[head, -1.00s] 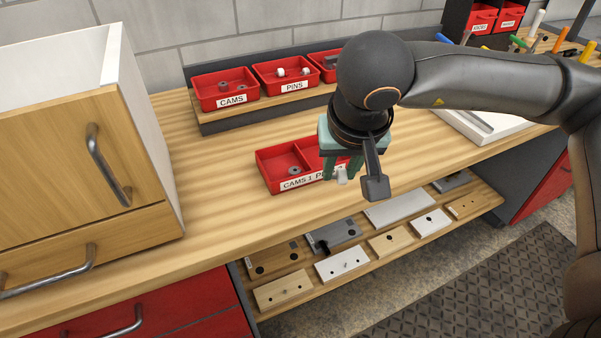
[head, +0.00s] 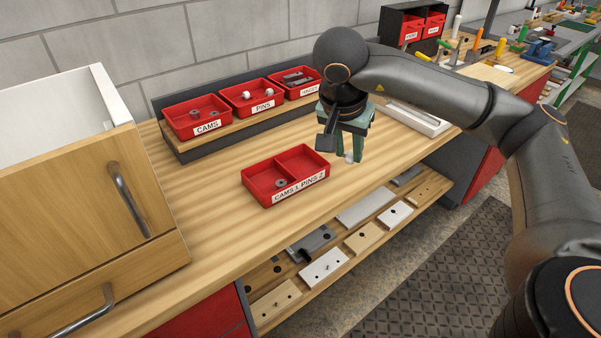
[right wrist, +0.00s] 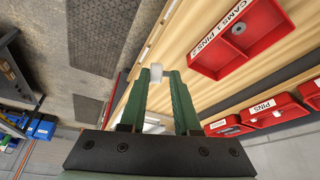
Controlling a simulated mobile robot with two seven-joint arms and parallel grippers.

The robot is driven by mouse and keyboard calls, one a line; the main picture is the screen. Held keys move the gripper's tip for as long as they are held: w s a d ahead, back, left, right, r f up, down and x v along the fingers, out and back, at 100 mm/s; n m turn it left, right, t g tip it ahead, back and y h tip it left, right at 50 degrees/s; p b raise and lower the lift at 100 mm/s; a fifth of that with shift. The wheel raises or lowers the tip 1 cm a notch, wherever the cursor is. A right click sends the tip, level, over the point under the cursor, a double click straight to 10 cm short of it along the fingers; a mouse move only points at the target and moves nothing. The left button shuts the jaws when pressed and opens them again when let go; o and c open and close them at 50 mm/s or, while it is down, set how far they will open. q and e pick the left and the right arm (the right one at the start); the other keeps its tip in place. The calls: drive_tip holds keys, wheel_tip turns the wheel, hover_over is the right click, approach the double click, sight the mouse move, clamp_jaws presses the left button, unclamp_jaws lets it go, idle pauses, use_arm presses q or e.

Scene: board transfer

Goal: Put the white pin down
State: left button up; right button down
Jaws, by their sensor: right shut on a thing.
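My right gripper (head: 347,156) is shut on the white pin (head: 349,158), which sticks out a little below the green fingertips. The pin also shows between the fingertips in the right wrist view (right wrist: 156,72). In the head view the gripper is over the bench, right of the red two-part tray (head: 266,200) labelled "CAMS 1 PINS 2". A grey cam (head: 281,184) lies in the tray's left compartment; the right compartment looks empty. I cannot tell how high the pin is above the wood. My left gripper is not in view.
Red bins of cams (head: 206,129), pins (head: 263,107) and other parts stand on a raised shelf behind. A white tray (head: 425,122) lies to the right. A wooden cabinet (head: 80,190) stands at left. Boards lie on a lower shelf (head: 345,258). Bare bench surrounds the red tray.

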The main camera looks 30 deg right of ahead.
drive_tip(key=w+a+f+b, duration=0.1)
drive_tip(key=w+f, duration=0.3)
drive_tip(key=w, duration=0.4)
hover_over(302, 176)
drive_tip(key=s+a, duration=0.1)
drive_tip(key=s, duration=0.1)
drive_tip(key=f, duration=0.5)
drive_tip(key=shift+w, duration=0.25)
drive_tip(key=shift+w+a+f, duration=0.1)
drive_tip(key=shift+w+f, duration=0.2)
wheel_tip(302, 176, down, 3)
drive_tip(key=shift+w+f, duration=0.1)
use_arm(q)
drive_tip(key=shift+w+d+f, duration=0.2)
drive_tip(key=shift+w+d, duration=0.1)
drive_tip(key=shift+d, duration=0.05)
use_arm(e)
drive_tip(key=shift+f, duration=0.15)
drive_tip(key=c, duration=0.9)
unclamp_jaws()
drive_tip(key=shift+f, duration=0.1)
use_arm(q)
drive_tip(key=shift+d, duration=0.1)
